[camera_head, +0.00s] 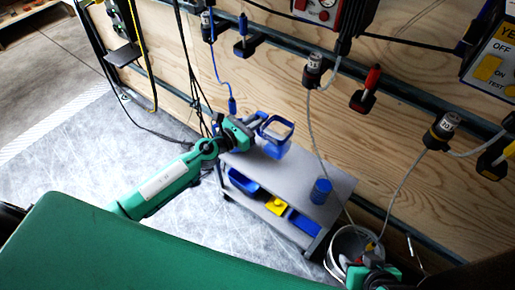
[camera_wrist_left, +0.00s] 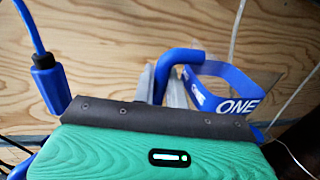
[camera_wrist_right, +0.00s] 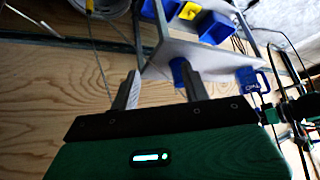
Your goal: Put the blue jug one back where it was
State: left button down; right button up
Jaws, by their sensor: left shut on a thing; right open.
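The blue jug (camera_head: 275,136) is at the far left end of the grey cart in the head view; its open top shows pale contents. In the left wrist view the jug (camera_wrist_left: 222,82) shows the label "ONE". My left gripper (camera_head: 250,124) is shut on its handle, with the handle between the fingers (camera_wrist_left: 162,84). The jug (camera_wrist_right: 250,82) also shows in the right wrist view. I cannot tell whether its base touches the cart top. My right gripper (camera_head: 372,262) is low at the right, by a bucket; its fingers (camera_wrist_right: 160,85) are apart and empty.
The grey cart top (camera_head: 290,180) is largely bare, with a blue cylinder (camera_head: 320,191) at its near right end. Blue and yellow bins (camera_head: 276,205) sit on its lower shelf. A bucket (camera_head: 348,243) stands right. Hoses and cables hang along the plywood wall (camera_head: 300,95).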

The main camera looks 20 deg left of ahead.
aim_at(258, 131)
pick_arm(q)
notch_tip(258, 131, down, 4)
jog(key=shift+r+b, duration=0.2)
jog(key=shift+b, duration=1)
notch_tip(258, 131, down, 3)
jog(key=shift+r+b, duration=0.15)
jog(key=shift+b, duration=0.85)
pick_arm(e)
jog(key=w+a+t+y, duration=0.3)
jog(key=a+t+y, duration=0.1)
jog(key=a+t, duration=0.4)
pick_arm(q)
notch_tip(258, 131, down, 6)
jog(key=b, duration=0.4)
jog(key=shift+f, duration=0.2)
pick_arm(e)
jog(key=w+d+r+t, duration=0.1)
jog(key=r+t, duration=0.3)
jog(key=r, duration=0.4)
jog(key=w+d+r+t+y, duration=0.1)
jog(key=w+d+r+t, duration=0.1)
jog(key=r+t, duration=0.3)
notch_tip(258, 131, up, 3)
jog(key=shift+w+r, duration=0.2)
jog(key=shift+w, duration=0.45)
